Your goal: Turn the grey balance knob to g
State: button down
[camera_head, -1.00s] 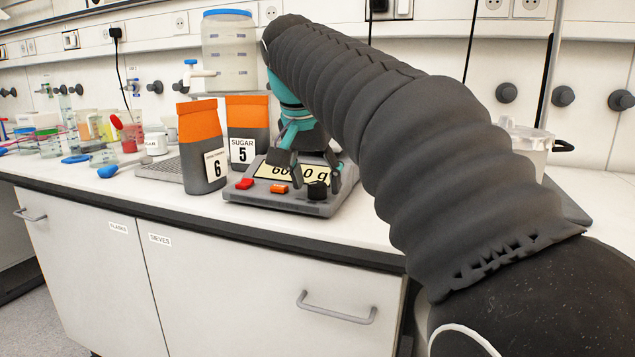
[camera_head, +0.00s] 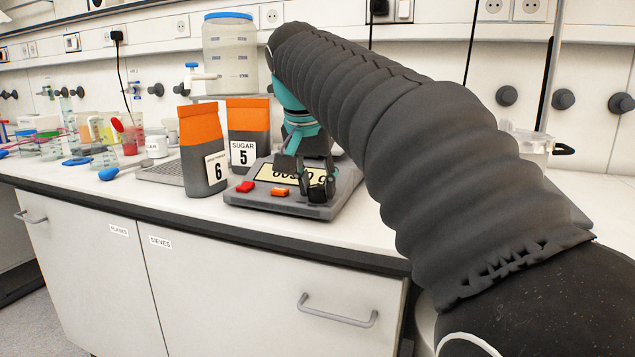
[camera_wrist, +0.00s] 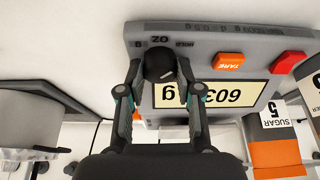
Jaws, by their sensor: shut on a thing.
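The dark grey knob (camera_head: 317,193) stands at the front right corner of the grey balance (camera_head: 275,208). In the wrist view the knob (camera_wrist: 158,65) shows upside down, with small printed labels around it, one like "oz". A short light mark shows on the knob; its exact setting is hard to tell. My gripper (camera_wrist: 160,70) has one finger on each side of the knob and is shut on it. In the head view my gripper (camera_head: 318,184) comes down from above and behind. The lit display (camera_head: 285,173) is partly hidden by the fingers.
A red button (camera_head: 245,186) and an orange tare button (camera_head: 279,191) sit left of the knob. Sugar bag 5 (camera_head: 247,125) and bag 6 (camera_head: 203,150) stand left of the balance. A clear tank (camera_head: 230,60) is behind. The counter right of the balance is mostly covered by my arm.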

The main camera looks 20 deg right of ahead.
jog(key=n, duration=0.2)
jog(key=n+y, duration=0.1)
jog(key=shift+d+n+p, duration=0.2)
jog(key=shift+n+p, duration=0.1)
jog(key=shift+n, duration=0.1)
jog(key=n+y, duration=0.2)
jog(key=n, duration=0.2)
jog(key=shift+n+t, duration=0.3)
jog(key=n+y, duration=0.1)
jog(key=n, duration=0.1)
jog(key=n+y, duration=0.1)
jog(key=n, duration=0.2)
jog(key=shift+d+g, duration=0.15)
jog(key=shift+g, duration=0.25)
jog(key=shift+n+g+y, duration=0.5)
jog(key=shift+n+y, duration=0.1)
jog(key=shift+n, duration=1.3)
jog(key=c, duration=0.8)
grip_release()
jog(key=shift+o, duration=0.2)
jog(key=shift+r, duration=0.1)
